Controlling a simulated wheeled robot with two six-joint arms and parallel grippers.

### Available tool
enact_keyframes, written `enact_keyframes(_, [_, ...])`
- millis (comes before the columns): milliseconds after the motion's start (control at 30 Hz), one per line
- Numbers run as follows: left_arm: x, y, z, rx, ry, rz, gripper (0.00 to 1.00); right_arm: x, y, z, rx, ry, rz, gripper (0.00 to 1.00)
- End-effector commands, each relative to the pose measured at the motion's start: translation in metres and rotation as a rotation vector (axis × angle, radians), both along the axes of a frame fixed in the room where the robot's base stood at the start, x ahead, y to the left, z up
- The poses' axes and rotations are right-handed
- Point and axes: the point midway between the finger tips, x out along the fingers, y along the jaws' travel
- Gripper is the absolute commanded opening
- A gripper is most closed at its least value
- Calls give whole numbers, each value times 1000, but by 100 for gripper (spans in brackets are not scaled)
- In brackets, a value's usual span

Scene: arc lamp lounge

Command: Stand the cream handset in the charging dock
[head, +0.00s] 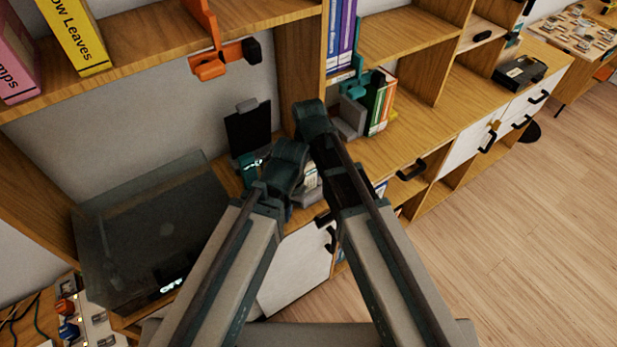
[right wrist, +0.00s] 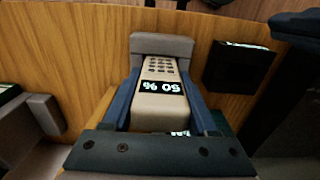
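The cream handset (right wrist: 158,112), with a keypad and a lit "50 %" display, lies between the blue fingers of my right gripper (right wrist: 161,74) in the right wrist view. The fingers press along both its sides. Its keypad end meets a grey block, seemingly the charging dock (right wrist: 161,44). I cannot tell if it is fully seated. In the head view, a small pale part of the handset (head: 311,176) shows between my arms, above the grey dock (head: 308,198). My left gripper (head: 288,207) is mostly hidden by its own arm, and its fingers cannot be made out.
A black device (right wrist: 239,64) stands close beside the dock. A grey block (right wrist: 45,113) is on the other side. A large dark glass-fronted box (head: 150,230) fills the left of the shelf. Books (head: 380,105) stand to the right. The counter further right is mostly clear.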

Motion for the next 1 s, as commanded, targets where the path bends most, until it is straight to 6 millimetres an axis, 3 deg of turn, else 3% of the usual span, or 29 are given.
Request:
enact_keyframes(33, [0,0,0,0,0,0,0,0,0,0,0,0,0,48])
enact_keyframes(300, [0,0,0,0,0,0,0,0,0,0,0,0,0,0])
enact_keyframes(667, [0,0,4,0,0,0,0,0,0,4,0,0,0,0])
enact_keyframes(1000, [0,0,38,0,0,0,0,0,0,38,0,0,0,0])
